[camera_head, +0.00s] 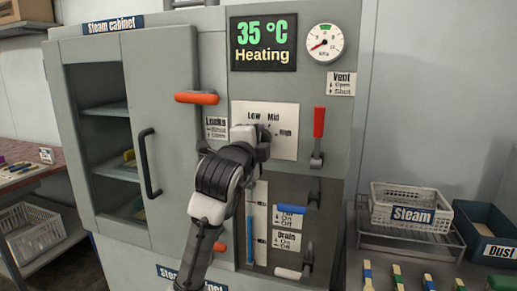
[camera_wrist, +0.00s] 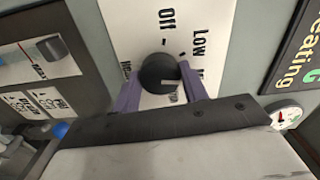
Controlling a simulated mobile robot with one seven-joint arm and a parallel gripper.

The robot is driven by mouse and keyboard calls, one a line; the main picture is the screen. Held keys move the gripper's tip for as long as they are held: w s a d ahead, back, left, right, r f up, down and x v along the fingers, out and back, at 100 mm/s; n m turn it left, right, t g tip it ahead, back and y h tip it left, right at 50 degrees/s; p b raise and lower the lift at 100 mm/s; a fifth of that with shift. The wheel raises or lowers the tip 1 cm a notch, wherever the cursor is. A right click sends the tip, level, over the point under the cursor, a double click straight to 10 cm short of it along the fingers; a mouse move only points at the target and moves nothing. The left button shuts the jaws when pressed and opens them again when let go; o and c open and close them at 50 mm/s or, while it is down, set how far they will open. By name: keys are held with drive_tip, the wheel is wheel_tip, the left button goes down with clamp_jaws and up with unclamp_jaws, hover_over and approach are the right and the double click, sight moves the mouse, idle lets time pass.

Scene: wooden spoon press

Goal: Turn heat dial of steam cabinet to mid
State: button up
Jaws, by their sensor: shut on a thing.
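The steam cabinet (camera_head: 160,80) stands ahead with its grey control panel. The heat dial (camera_wrist: 160,73) is a round black knob with a small white mark on a white label plate (camera_head: 286,146). In the wrist view its mark is towards the lower right; I cannot tell which setting it points to. "Low", "Mid" and "High" are readable in the head view, "Off" and "Low" in the wrist view. My gripper (camera_wrist: 160,90) has its purple fingers shut on the dial from both sides. In the head view my gripper (camera_head: 262,143) hides the dial.
The display (camera_head: 263,42) reads 35 °C, Heating. A pressure gauge (camera_head: 324,43) is beside it. An orange lock handle (camera_head: 197,98) lies level left of the dial; a red vent lever (camera_head: 319,122) stands upright to the right. Blue fill handle (camera_head: 291,209) and baskets (camera_head: 411,206) are lower right.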

drive_tip(key=shift+m+b, duration=0.55)
drive_tip(key=shift+m, duration=0.95)
drive_tip(key=o, duration=1)
drive_tip(key=b+v, duration=0.3)
drive_tip(key=v, duration=1.1)
